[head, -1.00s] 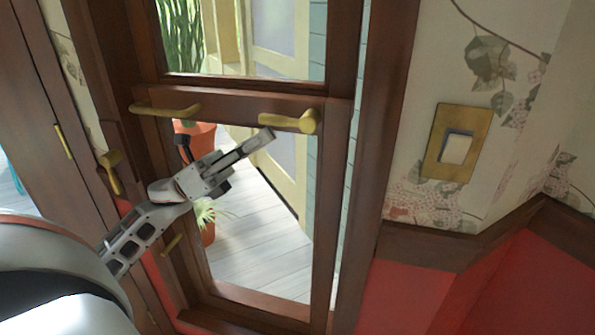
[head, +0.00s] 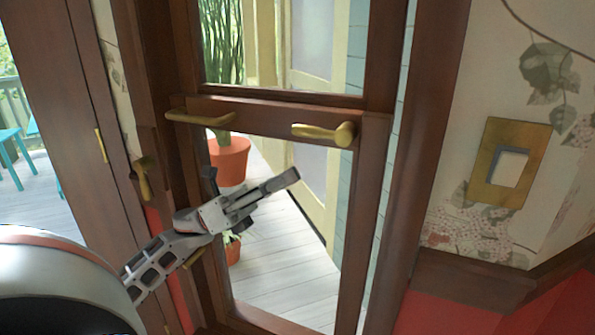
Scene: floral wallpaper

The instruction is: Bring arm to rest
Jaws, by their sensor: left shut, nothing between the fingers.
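My left gripper (head: 292,178) reaches in from the lower left in the head view. Its fingers are shut and empty, and they point up and to the right. It appears in front of the glass door (head: 378,215), below the brass door handle (head: 325,132), with a visible gap between the fingertips and that handle. My left arm's white, rounded link fills the lower left corner. My right gripper is not in view.
A second brass handle (head: 200,118) is on the door's left side. A brass switch plate (head: 508,165) is on the floral wall at right. Through the glass, a red pot (head: 230,160) stands on pale floorboards. A brown wooden panel (head: 60,130) stands at left.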

